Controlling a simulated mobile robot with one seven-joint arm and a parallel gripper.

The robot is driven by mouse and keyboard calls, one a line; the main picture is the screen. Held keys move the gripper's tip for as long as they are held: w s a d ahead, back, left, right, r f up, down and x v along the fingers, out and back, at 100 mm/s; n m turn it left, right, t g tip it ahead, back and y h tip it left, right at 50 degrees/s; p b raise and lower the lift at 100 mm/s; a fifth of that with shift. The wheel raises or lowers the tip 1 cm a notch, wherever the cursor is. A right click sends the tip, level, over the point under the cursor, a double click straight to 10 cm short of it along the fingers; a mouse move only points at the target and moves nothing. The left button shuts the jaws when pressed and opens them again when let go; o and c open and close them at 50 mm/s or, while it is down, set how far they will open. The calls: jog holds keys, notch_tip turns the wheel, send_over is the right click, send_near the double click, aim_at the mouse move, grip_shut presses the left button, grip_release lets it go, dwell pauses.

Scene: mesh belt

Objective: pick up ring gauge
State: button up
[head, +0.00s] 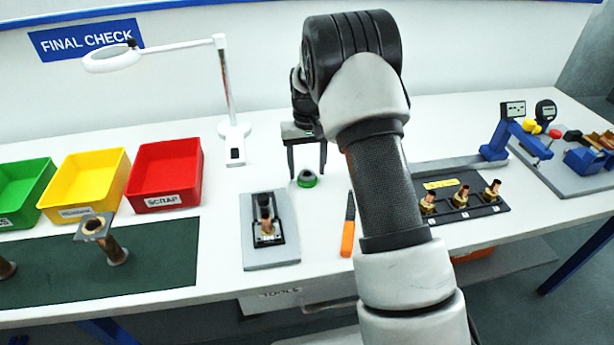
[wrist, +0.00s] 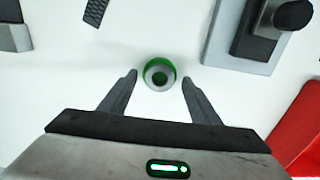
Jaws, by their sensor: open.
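The ring gauge (head: 307,178) is a small green ring with a grey centre, lying on the white table in the middle of the head view. It also shows in the wrist view (wrist: 159,74), just beyond and midway between the fingertips. My gripper (head: 306,170) is open above it with its two fingers pointing down, one on each side of it. In the wrist view my gripper (wrist: 159,76) is empty, and no finger appears to touch the ring gauge. The exact height of the fingers above it is hard to tell.
An orange-handled tool (head: 348,232) lies close on the right. A grey plate (head: 270,254) with a black fixture stands in front on the left. A red scrap bin (head: 165,175) and a white magnifier lamp (head: 234,130) are further left. A black rack (head: 480,212) holds brass fittings.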

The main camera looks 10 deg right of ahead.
jog(key=shift+f, duration=0.4)
